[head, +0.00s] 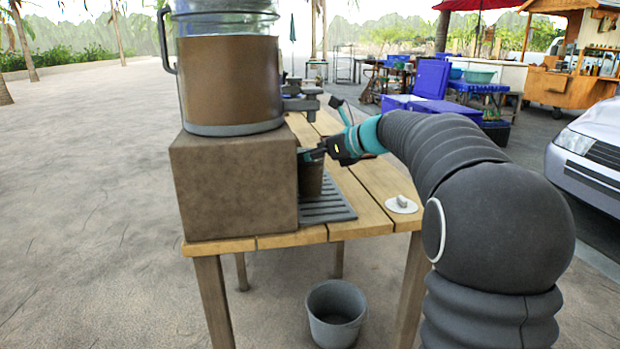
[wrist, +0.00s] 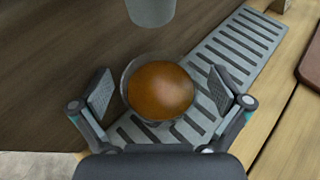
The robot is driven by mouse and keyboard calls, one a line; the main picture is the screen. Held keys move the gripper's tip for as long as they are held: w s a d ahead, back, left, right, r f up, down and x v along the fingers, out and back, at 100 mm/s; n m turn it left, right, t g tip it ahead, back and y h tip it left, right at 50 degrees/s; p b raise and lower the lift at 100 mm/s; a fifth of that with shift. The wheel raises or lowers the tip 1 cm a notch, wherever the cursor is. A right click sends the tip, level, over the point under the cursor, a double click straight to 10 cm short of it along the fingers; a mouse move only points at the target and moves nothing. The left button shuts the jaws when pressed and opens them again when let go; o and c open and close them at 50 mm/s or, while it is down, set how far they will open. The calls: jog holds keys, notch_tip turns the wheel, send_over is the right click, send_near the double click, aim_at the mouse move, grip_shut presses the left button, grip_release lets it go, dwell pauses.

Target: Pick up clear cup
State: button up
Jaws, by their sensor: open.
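The clear cup (wrist: 160,90) holds a brown drink and stands on the grey slatted drip tray, under a grey spout (wrist: 150,10) in the wrist view. In the head view the cup (head: 312,178) shows dark beside the brown block, partly hidden by my gripper. My gripper (wrist: 162,90) is open, with one finger pad on each side of the cup. A gap shows between each pad and the cup wall. In the head view my gripper (head: 318,154) reaches in from the right at the cup's upper part.
A large drink dispenser (head: 230,85) stands on a brown block (head: 235,190) left of the cup. The slatted drip tray (head: 335,208) lies on the wooden table (head: 375,222). A white disc with a knob (head: 401,204) sits near the front edge. A grey bucket (head: 337,318) stands on the ground.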

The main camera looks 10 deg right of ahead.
jog(key=c, duration=1.9)
jog(key=shift+r, duration=0.1)
